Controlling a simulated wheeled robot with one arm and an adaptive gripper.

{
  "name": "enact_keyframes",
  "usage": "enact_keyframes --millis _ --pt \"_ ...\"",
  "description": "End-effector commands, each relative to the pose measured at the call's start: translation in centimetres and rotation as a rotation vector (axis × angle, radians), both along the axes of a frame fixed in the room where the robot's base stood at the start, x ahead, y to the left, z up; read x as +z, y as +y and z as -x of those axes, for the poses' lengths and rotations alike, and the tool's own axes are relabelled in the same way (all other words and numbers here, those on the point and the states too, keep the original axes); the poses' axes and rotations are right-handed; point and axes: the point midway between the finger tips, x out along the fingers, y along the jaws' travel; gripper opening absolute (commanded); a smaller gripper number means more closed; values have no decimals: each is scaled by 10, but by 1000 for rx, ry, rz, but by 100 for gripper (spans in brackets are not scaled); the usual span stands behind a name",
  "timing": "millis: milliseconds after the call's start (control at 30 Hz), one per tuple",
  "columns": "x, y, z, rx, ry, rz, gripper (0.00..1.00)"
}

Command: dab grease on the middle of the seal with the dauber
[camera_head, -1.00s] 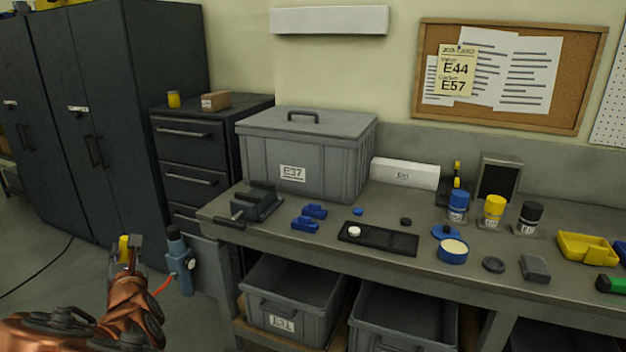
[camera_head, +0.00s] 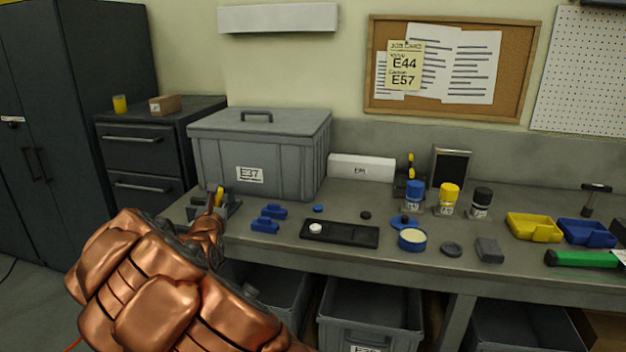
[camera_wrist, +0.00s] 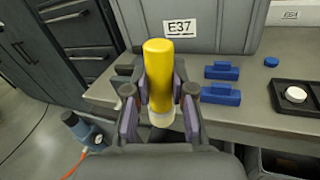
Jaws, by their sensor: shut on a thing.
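My gripper (camera_wrist: 160,100) is shut on the dauber (camera_wrist: 158,62), which has a yellow handle and a pale end low between the fingers. In the head view my gripper (camera_head: 217,200) and the yellow of the dauber (camera_head: 220,192) show small over the bench's left end, mostly behind my arm. An open blue tin (camera_head: 412,240) with cream-coloured contents, seemingly grease, stands on the bench, its blue lid (camera_head: 404,221) behind it. A flat dark ring (camera_head: 452,249) lies right of the tin; it may be the seal, but I cannot tell for sure.
A black tray (camera_head: 350,236) with a white disc lies left of the tin. Two blue blocks (camera_head: 266,224) and a dark vice-like block are further left. A grey lidded crate (camera_head: 305,160) stands behind. Blue, yellow and black bottles stand behind the tin; a grey block (camera_head: 489,250) lies right.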

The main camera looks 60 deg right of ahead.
Motion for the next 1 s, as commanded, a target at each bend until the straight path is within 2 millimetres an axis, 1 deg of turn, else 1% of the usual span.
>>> enact_keyframes --millis 33,167,200,267,300,400,500,600,700,833,1000 --pt "1 -23 10 -38 4 7 0" --pt "5 -71 34 -120 25 26 0" --pt "6 -86 43 -147 33 33 0" --pt "7 -108 56 -185 45 41 0" --pt "8 -123 66 -210 53 47 0" --pt "11 -157 91 -272 72 59 0" --pt "14 -185 114 -326 89 69 0" --pt "16 -206 135 -369 104 77 0" --pt "19 -218 150 -398 114 83 0" --pt "23 -223 160 -415 119 90 0" --pt "22 -219 165 -418 116 94 0"
